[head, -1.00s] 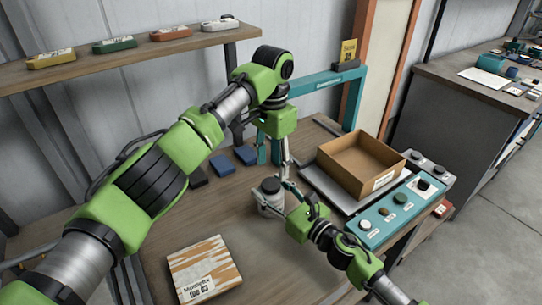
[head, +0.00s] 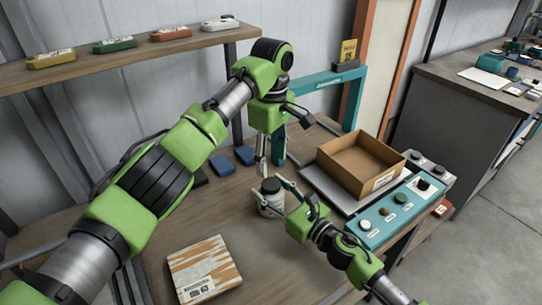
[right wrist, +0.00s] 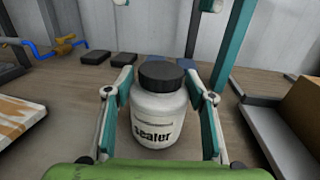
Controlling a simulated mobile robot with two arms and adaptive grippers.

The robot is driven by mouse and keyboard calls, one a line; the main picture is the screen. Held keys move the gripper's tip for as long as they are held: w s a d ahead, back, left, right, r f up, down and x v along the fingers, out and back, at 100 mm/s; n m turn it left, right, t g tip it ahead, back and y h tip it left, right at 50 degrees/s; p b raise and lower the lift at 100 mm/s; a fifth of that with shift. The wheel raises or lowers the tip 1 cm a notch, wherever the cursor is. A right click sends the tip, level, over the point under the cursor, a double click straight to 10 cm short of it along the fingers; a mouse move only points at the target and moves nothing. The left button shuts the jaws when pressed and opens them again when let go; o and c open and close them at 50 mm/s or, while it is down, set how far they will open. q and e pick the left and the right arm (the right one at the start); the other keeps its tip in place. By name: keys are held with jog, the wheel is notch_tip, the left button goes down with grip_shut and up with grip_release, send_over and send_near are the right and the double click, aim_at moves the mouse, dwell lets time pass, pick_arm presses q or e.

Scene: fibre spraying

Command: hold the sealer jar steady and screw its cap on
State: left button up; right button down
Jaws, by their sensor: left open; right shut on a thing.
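The white sealer jar (head: 270,204) stands upright on the workbench, its label facing me in the right wrist view (right wrist: 158,122). The black cap (right wrist: 161,75) sits on top of the jar and looks level; how tightly it is threaded I cannot tell. My right gripper (head: 276,195) is shut on the jar, one finger on each side of its body. My left gripper (head: 267,172) points down above and slightly behind the cap, open and empty. Its two spread fingertips show at the top edge of the right wrist view, clear of the cap.
A cardboard box (head: 350,183) on a grey tray and a teal button panel (head: 385,222) are to the right. A teal frame (head: 335,79) rises behind. A striped tile (head: 204,268) lies front left. Blue blocks (head: 245,155) lie behind the jar.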

aim_at(271, 183)
pick_arm(q)
jog(key=n, duration=0.5)
jog(key=shift+r, duration=0.2)
jog(key=n, duration=0.4)
jog(key=shift+a+r, duration=0.1)
jog(key=shift+f, duration=4)
jog(key=c, duration=1.2)
jog(key=shift+o, duration=0.2)
jog(key=shift+m, duration=1.5)
